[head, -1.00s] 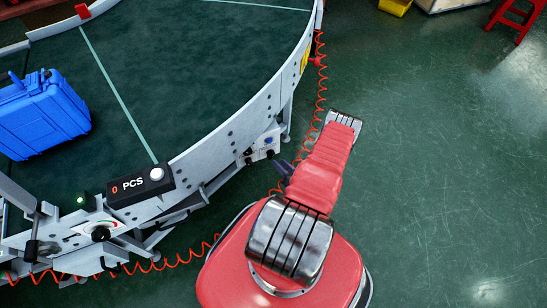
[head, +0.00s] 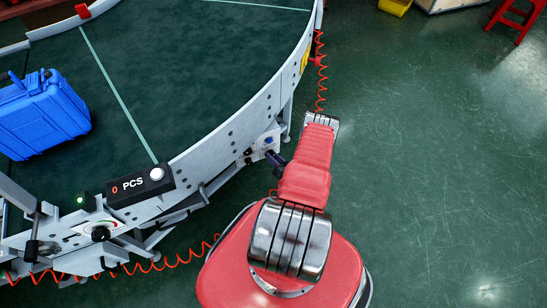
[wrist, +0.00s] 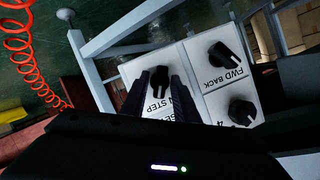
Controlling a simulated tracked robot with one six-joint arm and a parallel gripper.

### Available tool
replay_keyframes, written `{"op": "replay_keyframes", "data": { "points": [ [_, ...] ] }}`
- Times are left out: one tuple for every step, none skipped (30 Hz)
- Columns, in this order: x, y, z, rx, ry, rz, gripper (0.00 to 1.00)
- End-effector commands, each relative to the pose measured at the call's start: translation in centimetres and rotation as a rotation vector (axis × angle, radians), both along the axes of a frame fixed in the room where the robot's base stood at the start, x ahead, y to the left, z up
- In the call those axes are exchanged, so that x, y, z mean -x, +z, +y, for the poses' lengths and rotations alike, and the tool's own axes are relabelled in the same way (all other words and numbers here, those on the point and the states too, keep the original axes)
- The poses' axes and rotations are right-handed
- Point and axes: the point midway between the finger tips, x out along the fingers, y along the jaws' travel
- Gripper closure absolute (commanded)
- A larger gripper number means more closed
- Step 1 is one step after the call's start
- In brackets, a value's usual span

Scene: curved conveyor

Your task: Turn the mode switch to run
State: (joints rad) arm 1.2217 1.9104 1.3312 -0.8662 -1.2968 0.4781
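The mode switch (wrist: 159,77) is a black knob on a white panel (wrist: 196,60) in the wrist view. The lettering below it is partly covered; "N STEP" shows. My gripper (wrist: 156,84) is open, and its two dark fingers reach toward the switch, one on each side of the knob in the picture. I cannot tell whether they touch it. In the head view the control box (head: 264,142) sits on the outer side of the curved conveyor, and my gripper (head: 276,159) is just in front of it, partly hidden by my arm.
A "FWD BACK" knob (wrist: 224,56) and another knob (wrist: 241,112) sit right of the switch. Pale frame bars (wrist: 128,36) and a red coiled cable (wrist: 19,45) lie near. The conveyor (head: 220,125) carries a blue case (head: 43,115).

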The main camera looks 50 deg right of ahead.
Motion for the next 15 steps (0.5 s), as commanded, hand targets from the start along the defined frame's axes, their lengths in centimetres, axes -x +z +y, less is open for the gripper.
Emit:
{"op": "replay_keyframes", "data": {
  "points": [
    [0.01, 0.01, -0.01, 0.000, 0.000, 0.000, 0.76],
    [0.01, 0.01, -0.01, 0.000, 0.000, 0.000, 0.78],
    [0.01, 0.01, -0.01, 0.000, 0.000, 0.000, 0.81],
    [0.01, 0.01, -0.01, 0.000, 0.000, 0.000, 0.83],
    [0.01, 0.01, -0.01, 0.000, 0.000, 0.000, 0.85],
    [0.02, 0.01, -0.01, 0.000, 0.000, 0.000, 0.88],
    [0.02, 0.02, -0.01, 0.000, 0.000, 0.000, 0.90],
    [0.03, 0.00, -0.01, 0.000, 0.000, 0.000, 0.93],
    [0.03, 0.01, -0.03, 0.000, -0.001, 0.001, 0.95],
    [0.03, 0.01, -0.03, 0.000, -0.001, 0.001, 0.97],
    [0.03, 0.00, -0.04, 0.000, -0.001, 0.001, 1.00],
    [0.05, 0.00, -0.04, 0.000, -0.001, 0.001, 1.00],
    [0.05, 0.00, -0.04, 0.000, -0.001, 0.001, 1.00],
    [0.05, 0.00, -0.05, 0.000, -0.001, 0.001, 1.00],
    [0.06, -0.01, -0.05, 0.000, -0.002, 0.001, 1.00]
  ]
}}
